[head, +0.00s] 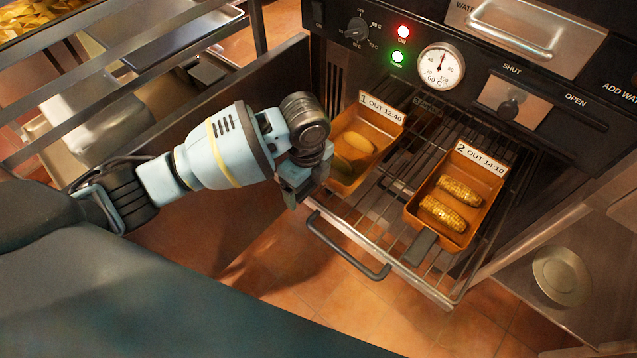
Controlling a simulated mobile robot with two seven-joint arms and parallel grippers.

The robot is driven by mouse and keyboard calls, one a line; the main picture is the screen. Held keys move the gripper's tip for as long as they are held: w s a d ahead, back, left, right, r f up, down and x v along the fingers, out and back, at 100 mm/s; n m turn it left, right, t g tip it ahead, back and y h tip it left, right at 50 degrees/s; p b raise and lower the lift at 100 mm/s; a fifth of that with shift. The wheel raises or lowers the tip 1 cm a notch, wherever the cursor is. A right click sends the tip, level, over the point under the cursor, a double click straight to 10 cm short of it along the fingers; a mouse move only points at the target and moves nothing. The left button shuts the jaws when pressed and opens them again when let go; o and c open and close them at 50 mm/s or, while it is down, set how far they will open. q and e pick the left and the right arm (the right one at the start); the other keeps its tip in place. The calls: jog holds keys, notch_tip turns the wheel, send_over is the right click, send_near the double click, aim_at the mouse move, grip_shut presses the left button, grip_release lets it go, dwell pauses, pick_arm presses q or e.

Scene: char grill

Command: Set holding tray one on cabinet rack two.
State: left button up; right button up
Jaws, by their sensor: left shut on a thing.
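Holding tray one (378,149) is an orange tray with a card reading "1 OUT 12:40" and yellowish oblong pieces inside. It is at the left side of the pulled-out wire rack (392,198) of the cabinet. I cannot tell whether it rests on the wires or is just above them. My left gripper (293,190) is shut at the tray's near end, where its handle is hidden. An orange tray (411,207) labelled "2 OUT 14:10", with two corn cobs, sits on the rack's right side. My right gripper is not in view.
The rack's front handle (350,250) sticks out over the tiled floor. The control panel with a gauge (441,66) and lamps is above the rack opening. A metal shelf unit (150,52) stands at the upper left. A round dish (562,276) is at the right.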

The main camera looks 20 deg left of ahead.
pick_arm(q)
jog(key=shift+w+d, duration=0.2)
jog(key=shift+w, duration=0.35)
jog(key=shift+w+d, duration=0.2)
jog(key=shift+w, duration=0.35)
jog(key=shift+w+d, duration=0.2)
jog(key=shift+w, duration=0.25)
notch_tip(320, 180, down, 4)
jog(key=shift+a+r+b, duration=0.1)
jog(key=shift+r+b, duration=0.15)
jog(key=shift+b, duration=0.35)
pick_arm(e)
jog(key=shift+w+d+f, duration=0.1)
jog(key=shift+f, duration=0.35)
pick_arm(q)
jog(key=o, duration=1.1)
jog(key=shift+s+f, duration=0.1)
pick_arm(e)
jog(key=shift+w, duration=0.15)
